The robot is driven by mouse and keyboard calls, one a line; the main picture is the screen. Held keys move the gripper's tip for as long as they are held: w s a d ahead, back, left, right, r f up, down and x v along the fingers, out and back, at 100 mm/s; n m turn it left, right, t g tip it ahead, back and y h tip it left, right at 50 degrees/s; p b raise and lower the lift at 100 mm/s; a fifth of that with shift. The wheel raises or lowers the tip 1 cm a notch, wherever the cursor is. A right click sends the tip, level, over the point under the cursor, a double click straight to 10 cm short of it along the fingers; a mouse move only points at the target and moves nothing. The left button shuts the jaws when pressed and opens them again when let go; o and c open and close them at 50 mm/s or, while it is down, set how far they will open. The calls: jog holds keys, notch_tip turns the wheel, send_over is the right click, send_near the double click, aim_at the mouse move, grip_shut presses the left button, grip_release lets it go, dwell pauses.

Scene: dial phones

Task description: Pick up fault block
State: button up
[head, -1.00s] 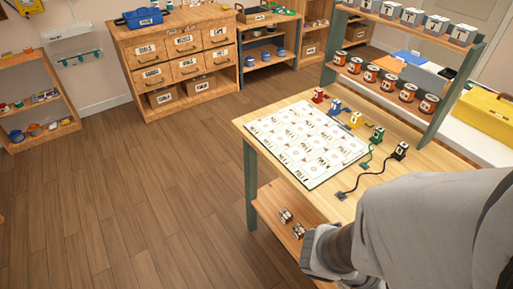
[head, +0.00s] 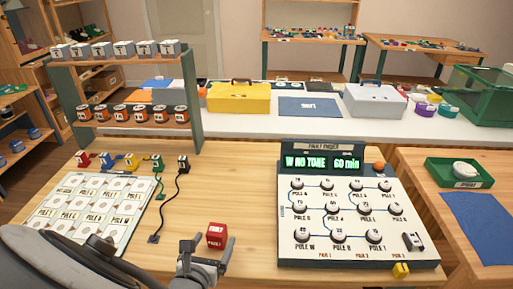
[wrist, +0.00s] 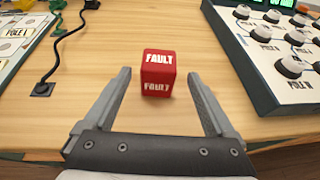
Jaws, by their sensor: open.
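The fault block is a small red cube (head: 216,236) with white "FAULT" lettering, standing on the wooden table near its front edge. It also shows in the wrist view (wrist: 158,73), upright, just beyond and between my fingertips. My gripper (head: 207,243) is open and empty, its two grey fingers spread wider than the block. In the wrist view my gripper (wrist: 161,75) has one finger to each side of the block's line, with clear gaps and no contact visible.
The fault finder panel (head: 340,215) with white knobs stands right of the block. A pole chart board (head: 140,225) lies left, with small coloured plugs (head: 130,160) behind it and a black cable (head: 180,196) on the table. The table between block and panel is bare.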

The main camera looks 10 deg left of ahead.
aim_at(220, 226)
jog(key=x, duration=0.3)
jog(key=b+x, duration=0.1)
jog(key=x, duration=0.2)
jog(key=shift+w+a, duration=0.1)
jog(key=shift+w, duration=0.3)
jog(key=shift+r, duration=0.1)
grip_shut()
jog(key=shift+r, duration=0.1)
